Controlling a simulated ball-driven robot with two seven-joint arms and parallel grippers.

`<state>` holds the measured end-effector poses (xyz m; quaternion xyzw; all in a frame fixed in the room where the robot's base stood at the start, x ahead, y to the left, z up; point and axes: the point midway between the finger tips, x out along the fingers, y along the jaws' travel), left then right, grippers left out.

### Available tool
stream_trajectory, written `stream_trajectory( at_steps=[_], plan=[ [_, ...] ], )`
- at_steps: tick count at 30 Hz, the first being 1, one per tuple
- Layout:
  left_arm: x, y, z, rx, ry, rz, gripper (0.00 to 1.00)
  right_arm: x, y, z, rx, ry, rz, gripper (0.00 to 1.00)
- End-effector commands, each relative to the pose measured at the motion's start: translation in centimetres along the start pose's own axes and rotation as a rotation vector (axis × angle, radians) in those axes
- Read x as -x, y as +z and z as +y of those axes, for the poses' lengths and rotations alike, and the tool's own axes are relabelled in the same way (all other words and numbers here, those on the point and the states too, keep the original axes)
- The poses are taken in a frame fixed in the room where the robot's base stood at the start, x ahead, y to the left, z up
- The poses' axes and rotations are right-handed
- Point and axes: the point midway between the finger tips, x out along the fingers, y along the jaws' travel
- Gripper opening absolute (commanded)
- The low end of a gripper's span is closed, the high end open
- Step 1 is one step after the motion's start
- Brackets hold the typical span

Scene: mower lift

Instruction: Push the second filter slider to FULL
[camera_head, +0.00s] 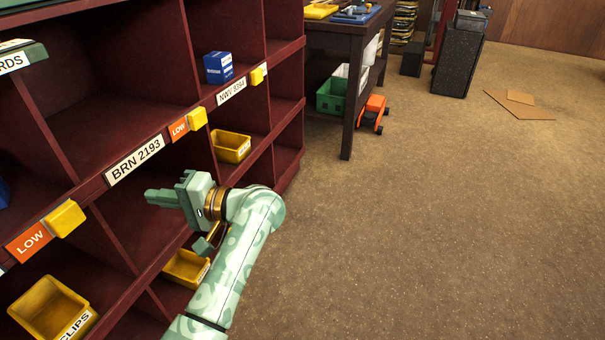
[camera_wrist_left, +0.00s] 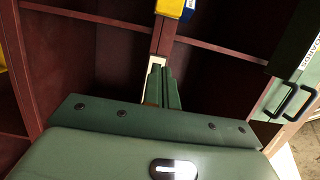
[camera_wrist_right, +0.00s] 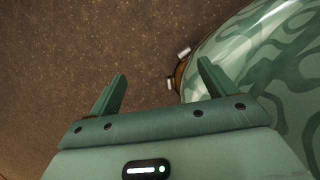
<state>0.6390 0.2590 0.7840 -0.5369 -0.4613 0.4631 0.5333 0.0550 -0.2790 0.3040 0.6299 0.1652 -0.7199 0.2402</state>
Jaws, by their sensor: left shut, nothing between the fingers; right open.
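Yellow sliders sit along the front rail of the dark red shelf (camera_head: 95,190) in the head view. One slider (camera_head: 64,219) is at the left beside an orange LOW tag (camera_head: 28,242). Another slider (camera_head: 197,118) is between an orange LOW tag (camera_head: 179,129) and the NWV 3394 label. A third slider (camera_head: 258,75) is right of that label. I cannot tell which is the second filter slider. My left gripper (camera_head: 150,197) is shut and empty, below the BRN 2193 label (camera_head: 135,160). My right gripper (camera_wrist_right: 162,70) is open and empty, facing the floor.
Yellow bins (camera_head: 232,147) and a blue box (camera_head: 218,67) sit in shelf compartments. A dark workbench (camera_head: 346,90) stands behind, with a green crate (camera_head: 331,98) and an orange machine (camera_head: 373,112) under or beside it. The brown floor (camera_head: 430,230) at right is clear, apart from flat cardboard (camera_head: 520,105).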

Motion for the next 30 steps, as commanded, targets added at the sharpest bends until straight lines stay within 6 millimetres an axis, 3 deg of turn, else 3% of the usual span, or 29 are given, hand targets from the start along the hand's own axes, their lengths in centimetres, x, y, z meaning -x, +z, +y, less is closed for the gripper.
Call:
stream_trajectory(
  at_steps=[8, 13, 27, 30],
  plan=[
    [0.0, 0.0, 0.0, 0.000, -0.003, 0.001, 0.00, 0.0, -0.1, 0.1, -0.002, 0.002, 0.002, 0.83],
    [-1.0, 0.0, 0.1, -0.002, -0.004, -0.001, 0.00, 0.1, -0.3, 0.2, 0.002, 0.005, 0.004, 0.83],
    [-10.4, 0.0, 0.2, -0.004, -0.007, -0.001, 0.00, 2.7, -3.7, 2.9, 0.046, 0.063, 0.021, 0.83],
    [-10.5, 1.8, -0.1, -0.001, -0.004, 0.002, 0.00, 2.4, -3.1, 2.4, 0.040, 0.053, 0.017, 0.83]
  ],
)
